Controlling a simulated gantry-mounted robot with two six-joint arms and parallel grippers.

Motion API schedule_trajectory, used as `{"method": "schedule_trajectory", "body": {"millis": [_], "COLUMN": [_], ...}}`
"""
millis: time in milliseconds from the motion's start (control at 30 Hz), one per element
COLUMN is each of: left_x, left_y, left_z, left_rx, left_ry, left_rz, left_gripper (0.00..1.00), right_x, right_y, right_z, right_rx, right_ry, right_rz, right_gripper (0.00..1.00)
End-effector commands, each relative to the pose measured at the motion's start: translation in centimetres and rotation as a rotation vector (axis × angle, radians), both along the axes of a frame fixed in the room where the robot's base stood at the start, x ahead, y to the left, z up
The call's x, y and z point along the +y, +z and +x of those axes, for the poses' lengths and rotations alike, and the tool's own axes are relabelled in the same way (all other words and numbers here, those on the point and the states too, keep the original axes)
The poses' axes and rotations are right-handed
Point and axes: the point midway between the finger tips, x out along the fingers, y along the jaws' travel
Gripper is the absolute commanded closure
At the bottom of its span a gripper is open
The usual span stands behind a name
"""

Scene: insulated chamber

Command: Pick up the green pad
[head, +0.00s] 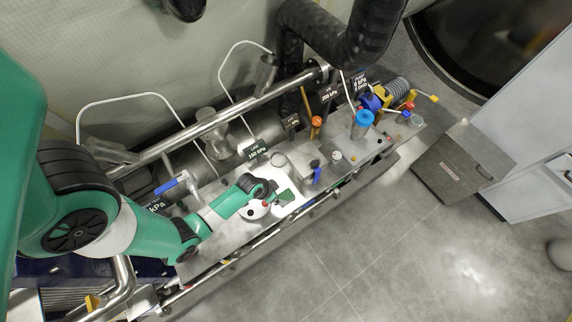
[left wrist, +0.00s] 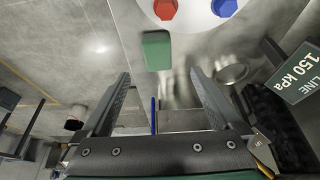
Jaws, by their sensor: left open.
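The green pad (left wrist: 156,50) is a small flat rectangle on the metal panel, just below a white disc (left wrist: 190,12) with red and blue knobs in the left wrist view. In the head view, a green patch (head: 286,196) beside my left gripper (head: 272,190) looks like the same pad. My left gripper is open, and its two fingers (left wrist: 160,74) stand wide apart with nothing between them. The pad shows beyond the fingertips, roughly in line with the gap. I cannot tell the height of the gripper above the panel. My right gripper is not in view.
The metal bench (head: 222,242) carries several valves, including a blue-capped one (head: 364,118) and an orange-capped one (head: 316,122). A steel pipe (head: 220,118) runs along its back. A 150 kPa label (left wrist: 298,76) stands right of the fingers. Grey floor (head: 350,250) lies open in front.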

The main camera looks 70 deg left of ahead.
Motion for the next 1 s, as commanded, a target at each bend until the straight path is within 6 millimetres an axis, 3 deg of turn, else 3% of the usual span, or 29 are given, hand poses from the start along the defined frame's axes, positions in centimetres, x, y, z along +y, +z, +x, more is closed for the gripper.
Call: {"method": "schedule_trajectory", "body": {"millis": [33, 100, 367, 600, 900, 1000], "left_x": [0.1, 0.3, 0.3, 0.4, 0.6, 0.6], "left_y": [-2.0, -2.8, -3.3, -7.0, -7.5, -7.5], "left_z": [0.4, 0.8, 1.3, 2.6, 3.1, 3.1], "left_rx": [0.0, -0.001, -0.001, -0.001, -0.001, -0.001], "left_ry": [-0.002, -0.002, -0.001, -0.001, 0.0, 0.0], "left_rz": [0.001, 0.001, 0.001, 0.0, 0.0, 0.0], "left_gripper": [0.03, 0.03, 0.03, 0.03, 0.03, 0.19], "right_x": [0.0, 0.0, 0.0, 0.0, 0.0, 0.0], "right_y": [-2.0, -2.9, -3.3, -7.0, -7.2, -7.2], "right_z": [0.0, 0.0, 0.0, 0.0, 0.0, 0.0], "right_rx": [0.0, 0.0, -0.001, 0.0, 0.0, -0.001], "right_ry": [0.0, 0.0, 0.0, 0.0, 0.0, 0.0], "right_rz": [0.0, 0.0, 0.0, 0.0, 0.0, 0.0], "right_gripper": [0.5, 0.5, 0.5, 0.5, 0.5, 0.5]}}
